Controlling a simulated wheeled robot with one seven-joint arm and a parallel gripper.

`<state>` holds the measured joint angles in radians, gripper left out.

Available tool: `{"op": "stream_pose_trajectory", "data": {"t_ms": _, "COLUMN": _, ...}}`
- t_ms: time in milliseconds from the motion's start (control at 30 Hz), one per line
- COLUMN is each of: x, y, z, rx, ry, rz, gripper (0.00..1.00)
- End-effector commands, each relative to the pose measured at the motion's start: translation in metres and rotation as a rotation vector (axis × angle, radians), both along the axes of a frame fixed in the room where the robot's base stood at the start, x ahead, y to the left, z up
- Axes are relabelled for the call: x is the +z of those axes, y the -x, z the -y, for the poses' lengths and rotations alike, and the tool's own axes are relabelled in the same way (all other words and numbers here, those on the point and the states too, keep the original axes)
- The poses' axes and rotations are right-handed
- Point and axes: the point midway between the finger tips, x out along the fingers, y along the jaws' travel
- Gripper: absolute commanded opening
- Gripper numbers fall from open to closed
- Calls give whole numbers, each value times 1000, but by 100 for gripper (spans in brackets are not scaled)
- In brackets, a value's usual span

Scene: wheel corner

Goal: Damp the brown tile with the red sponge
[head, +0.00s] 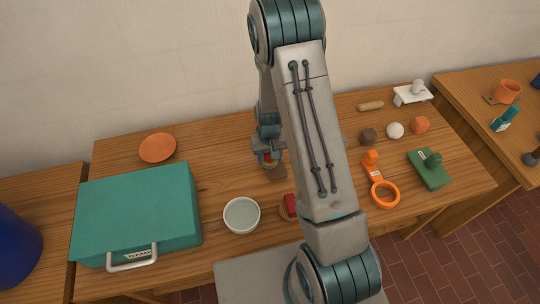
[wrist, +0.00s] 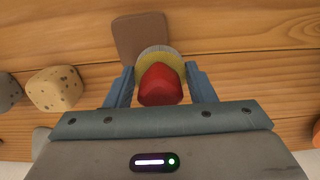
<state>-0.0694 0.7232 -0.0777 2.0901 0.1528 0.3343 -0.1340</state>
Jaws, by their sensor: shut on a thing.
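My gripper (wrist: 158,88) is shut on the red sponge (wrist: 160,85), which has a red top and a yellowish, grey-edged base. In the head view the held sponge shows as a small red patch (head: 267,158) at the gripper, partly hidden by it. The brown tile (head: 277,174) lies flat on the table just in front of the gripper. The tile also shows in the wrist view (wrist: 139,34), partly covered by the sponge's base. Whether sponge and tile touch, I cannot tell.
A pale bowl (head: 241,215) and another red-topped thing (head: 289,206), partly behind my arm, stand nearer. A teal case (head: 138,213) and an orange plate (head: 157,147) are at left. An orange ring tool (head: 385,193), a green tool (head: 430,170) and small lumps (head: 395,130) lie at right.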

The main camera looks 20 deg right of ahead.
Motion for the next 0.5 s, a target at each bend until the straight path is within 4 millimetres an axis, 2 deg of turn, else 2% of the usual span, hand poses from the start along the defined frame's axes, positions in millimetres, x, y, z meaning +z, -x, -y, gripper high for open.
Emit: {"op": "stream_pose_trajectory", "data": {"t_ms": 500, "x": -6, "y": 0, "z": 0, "rx": -1, "ry": 0, "rz": 0, "gripper": 31}}
